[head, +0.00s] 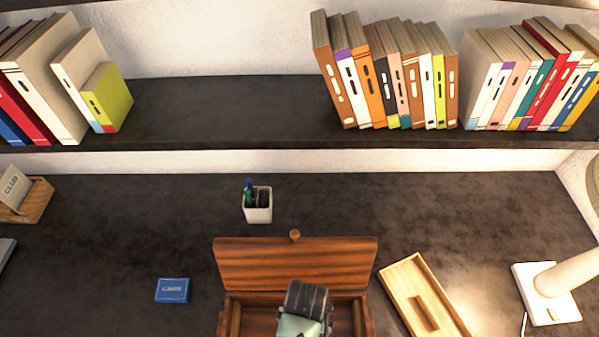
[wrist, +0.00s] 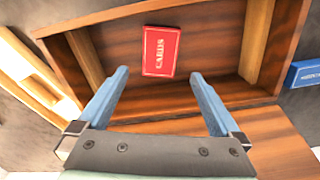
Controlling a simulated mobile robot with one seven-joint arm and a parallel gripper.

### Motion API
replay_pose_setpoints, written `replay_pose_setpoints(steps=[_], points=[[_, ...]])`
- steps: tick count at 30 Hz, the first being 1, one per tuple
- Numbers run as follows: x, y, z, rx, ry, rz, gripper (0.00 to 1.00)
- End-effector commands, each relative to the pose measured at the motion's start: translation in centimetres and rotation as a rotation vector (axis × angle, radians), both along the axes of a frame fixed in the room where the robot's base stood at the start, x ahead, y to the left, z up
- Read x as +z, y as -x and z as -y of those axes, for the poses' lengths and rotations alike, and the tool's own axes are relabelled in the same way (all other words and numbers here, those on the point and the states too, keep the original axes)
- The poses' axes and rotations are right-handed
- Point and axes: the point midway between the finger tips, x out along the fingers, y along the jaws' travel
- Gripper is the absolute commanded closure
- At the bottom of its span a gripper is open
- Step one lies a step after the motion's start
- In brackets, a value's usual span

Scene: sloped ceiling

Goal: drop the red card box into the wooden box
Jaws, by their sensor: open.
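The wooden box (head: 362,318) stands at the front middle of the dark desk, with its lid (head: 295,265) raised at the back. The red card box (wrist: 160,51) shows inside the wooden box (wrist: 262,95) in the wrist view, label up and apart from both fingers. It appears flat on the box floor. My gripper (wrist: 160,73) is open and empty above the wooden box, with its two blue fingers on either side of the red card box in the picture. In the head view my gripper and wrist hide part of the box's inside, and the red card box is not visible.
A blue card box (head: 172,290) lies left of the wooden box. A pale wooden tray (head: 400,283) lies to its right, with a white lamp base (head: 545,293) farther right. A pen cup (head: 257,205) stands behind the lid. A bookshelf (head: 220,110) runs above the desk.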

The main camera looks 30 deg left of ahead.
Motion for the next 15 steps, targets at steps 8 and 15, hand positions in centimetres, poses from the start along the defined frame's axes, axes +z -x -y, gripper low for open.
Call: replay_pose_setpoints(steps=[8,15], points=[[3.0,-0.1,0.0,0.000,-0.002,0.005,0.00],[8.2,-0.2,0.0,0.000,-0.003,0.008,0.00]])
